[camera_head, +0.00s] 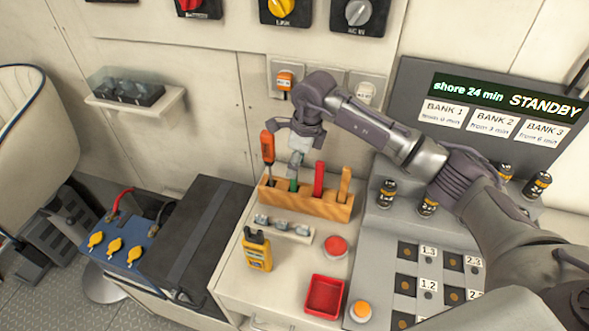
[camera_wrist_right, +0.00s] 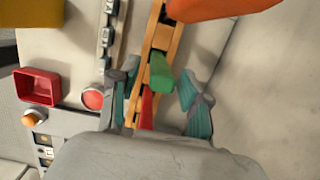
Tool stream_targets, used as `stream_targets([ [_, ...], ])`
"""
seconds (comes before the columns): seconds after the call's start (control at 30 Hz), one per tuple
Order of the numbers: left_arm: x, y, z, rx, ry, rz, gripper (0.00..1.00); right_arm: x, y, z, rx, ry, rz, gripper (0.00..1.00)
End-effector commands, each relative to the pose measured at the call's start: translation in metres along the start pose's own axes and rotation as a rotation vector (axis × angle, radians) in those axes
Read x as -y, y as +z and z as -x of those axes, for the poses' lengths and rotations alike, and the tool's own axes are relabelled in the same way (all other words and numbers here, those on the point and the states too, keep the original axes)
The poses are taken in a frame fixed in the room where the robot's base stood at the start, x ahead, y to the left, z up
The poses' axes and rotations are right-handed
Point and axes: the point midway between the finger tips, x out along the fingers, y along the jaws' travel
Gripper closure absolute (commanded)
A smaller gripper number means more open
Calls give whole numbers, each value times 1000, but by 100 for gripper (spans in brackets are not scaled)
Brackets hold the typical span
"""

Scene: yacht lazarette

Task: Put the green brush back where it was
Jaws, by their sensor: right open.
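The green brush (camera_head: 293,185) stands in a slot of the wooden rack (camera_head: 320,208), between an orange-handled tool on the left and a red-handled tool on the right. My right gripper (camera_head: 297,160) is directly above it, pointing down. In the right wrist view the green handle (camera_wrist_right: 161,72) shows between the two spread fingers of my open right gripper (camera_wrist_right: 159,80), with gaps at its sides. The brush's lower part is hidden in the rack. My left gripper is not in view.
The orange-handled tool (camera_head: 267,147), the red-handled tool (camera_head: 319,180) and a yellow-orange tool (camera_head: 344,184) stand close by in the rack. In front are a yellow meter (camera_head: 257,250), a red button (camera_head: 335,246) and a red tray (camera_head: 324,297). A console stands at right.

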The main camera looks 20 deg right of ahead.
Motion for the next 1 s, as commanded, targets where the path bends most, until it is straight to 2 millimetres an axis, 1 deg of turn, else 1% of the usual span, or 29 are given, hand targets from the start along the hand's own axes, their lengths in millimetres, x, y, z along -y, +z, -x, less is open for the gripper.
stream_targets([
  [0.03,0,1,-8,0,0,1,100,1,0,9,4,-5,2,53],
  [0.3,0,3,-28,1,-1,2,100,1,0,66,3,-5,0,53],
  [0.4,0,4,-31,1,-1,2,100,1,0,81,2,-3,1,53],
  [0.5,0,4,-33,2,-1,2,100,0,0,90,1,-2,0,53],
  [0.67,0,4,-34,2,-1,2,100,0,0,96,0,0,0,53],
  [1.0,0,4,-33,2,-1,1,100,0,0,96,0,0,0,53],
])
